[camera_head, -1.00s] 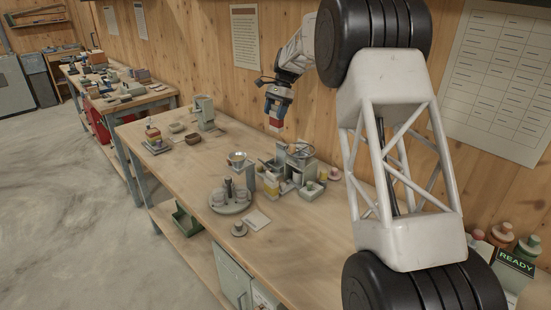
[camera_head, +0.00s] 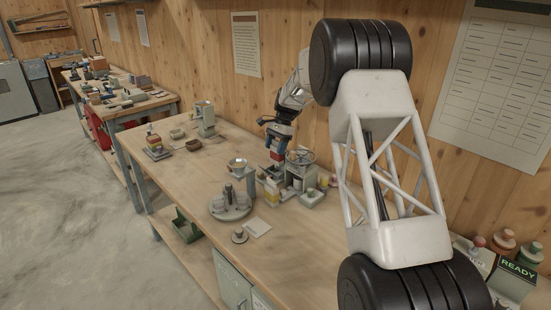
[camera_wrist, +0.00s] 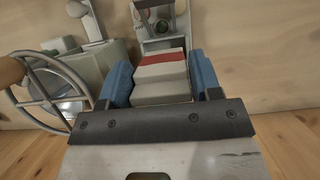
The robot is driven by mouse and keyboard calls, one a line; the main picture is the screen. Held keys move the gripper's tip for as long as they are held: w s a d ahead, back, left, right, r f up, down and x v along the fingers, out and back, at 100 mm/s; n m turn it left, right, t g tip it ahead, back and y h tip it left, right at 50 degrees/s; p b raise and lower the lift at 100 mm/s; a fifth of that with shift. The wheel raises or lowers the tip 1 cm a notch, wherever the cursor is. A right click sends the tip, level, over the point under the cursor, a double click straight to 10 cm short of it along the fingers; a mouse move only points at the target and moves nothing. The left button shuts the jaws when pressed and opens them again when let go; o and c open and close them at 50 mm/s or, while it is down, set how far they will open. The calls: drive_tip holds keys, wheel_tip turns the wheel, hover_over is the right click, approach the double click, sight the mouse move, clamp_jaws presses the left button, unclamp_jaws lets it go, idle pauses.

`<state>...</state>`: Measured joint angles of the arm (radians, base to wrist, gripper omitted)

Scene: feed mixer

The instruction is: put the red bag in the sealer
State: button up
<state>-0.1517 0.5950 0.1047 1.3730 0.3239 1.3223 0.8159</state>
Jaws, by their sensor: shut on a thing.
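My gripper (camera_wrist: 160,85) is shut on the red bag (camera_wrist: 160,58), a pale block-like bag with a red band across its far end. The blue fingers press on its two sides in the wrist view. In the head view my gripper (camera_head: 276,152) is low over the back of the bench, behind the cluster of small machines, and the bag is mostly hidden there. Straight beyond the bag in the wrist view stands a grey device with a round dark opening (camera_wrist: 161,22); I cannot tell for sure whether it is the sealer.
A machine with a handwheel (camera_wrist: 38,95) stands close on the left in the wrist view; the wheel also shows in the head view (camera_head: 300,157). The bench's left middle (camera_head: 195,180) is clear.

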sight(274, 162)
drive_tip(key=shift+f, duration=2.55)
drive_tip(key=shift+f, duration=0.15)
drive_tip(key=o, duration=1)
drive_tip(key=shift+o, duration=0.2)
drive_tip(key=v, duration=1.2)
